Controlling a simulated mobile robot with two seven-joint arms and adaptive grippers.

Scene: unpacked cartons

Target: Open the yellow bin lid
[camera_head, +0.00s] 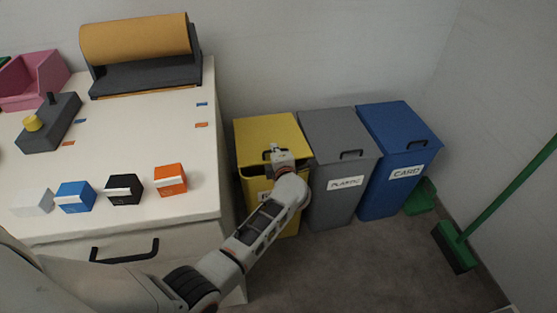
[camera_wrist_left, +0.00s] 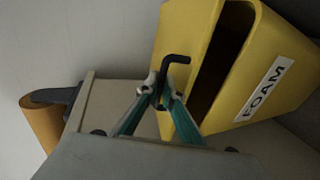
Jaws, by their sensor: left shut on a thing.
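The yellow bin (camera_head: 251,198) stands on the floor beside the worktop. Its lid (camera_head: 265,128) is tilted up at the front, with a dark gap between it and the bin body. The gap also shows in the left wrist view, between the lid (camera_wrist_left: 183,35) and the front wall labelled FOAM (camera_wrist_left: 285,55). My left gripper (camera_head: 275,152) is at the lid's front edge. In the left wrist view its teal fingers (camera_wrist_left: 160,90) are closed on the black lid handle (camera_wrist_left: 177,60). My arm hides part of the bin's front and label. My right gripper is not in view.
A grey PLASTIC bin (camera_head: 335,140) and a blue CARD bin (camera_head: 395,130) stand to the right, the grey one close beside the yellow. The worktop (camera_head: 190,150) with small boxes is on the left. A green broom (camera_head: 505,195) leans at the right.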

